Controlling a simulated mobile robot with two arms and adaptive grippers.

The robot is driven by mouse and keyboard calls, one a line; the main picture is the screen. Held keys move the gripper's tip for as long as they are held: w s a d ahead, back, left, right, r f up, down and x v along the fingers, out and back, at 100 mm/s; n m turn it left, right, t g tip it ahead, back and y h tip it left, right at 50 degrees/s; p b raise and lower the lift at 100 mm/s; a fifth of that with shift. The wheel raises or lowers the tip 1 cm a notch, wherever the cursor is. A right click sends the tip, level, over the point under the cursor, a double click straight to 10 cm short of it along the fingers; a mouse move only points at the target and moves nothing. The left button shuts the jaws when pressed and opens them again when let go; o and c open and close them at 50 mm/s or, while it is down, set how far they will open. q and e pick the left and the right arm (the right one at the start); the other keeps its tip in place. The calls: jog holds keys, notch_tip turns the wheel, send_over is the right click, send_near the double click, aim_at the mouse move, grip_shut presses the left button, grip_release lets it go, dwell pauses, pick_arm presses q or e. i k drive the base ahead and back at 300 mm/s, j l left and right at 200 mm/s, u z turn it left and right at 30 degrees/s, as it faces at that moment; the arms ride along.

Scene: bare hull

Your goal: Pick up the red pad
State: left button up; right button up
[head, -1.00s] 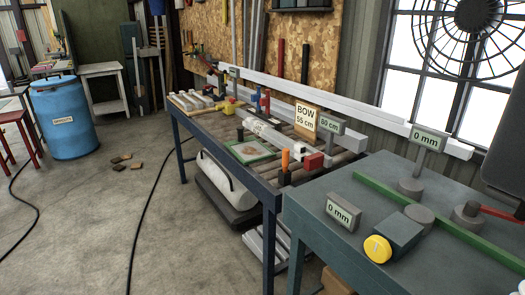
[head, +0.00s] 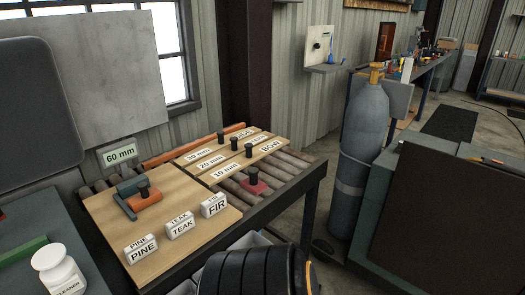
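A small red pad (head: 254,187) with a black knob on top rests on the grey rollers of a roller table (head: 305,160), in front of the light wooden board marked 10 mm. Neither of my grippers can be made out in the head view. Nothing touches the red pad's visible sides.
Blocks marked PINE (head: 141,250), TEAK (head: 180,226) and FIR (head: 214,205) stand along the board's front edge. A white bottle (head: 58,272) stands at lower left. A grey gas cylinder (head: 366,140) stands right of the table. Floor shows beyond it.

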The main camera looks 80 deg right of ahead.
aim_at(252, 185)
jog(key=z, duration=2.6)
jog(key=i+l+u, duration=0.1)
jog(key=u, duration=0.3)
jog(key=i+l+u, duration=0.1)
jog(key=u, duration=0.3)
jog(key=l+u, duration=0.2)
jog(key=u, duration=0.2)
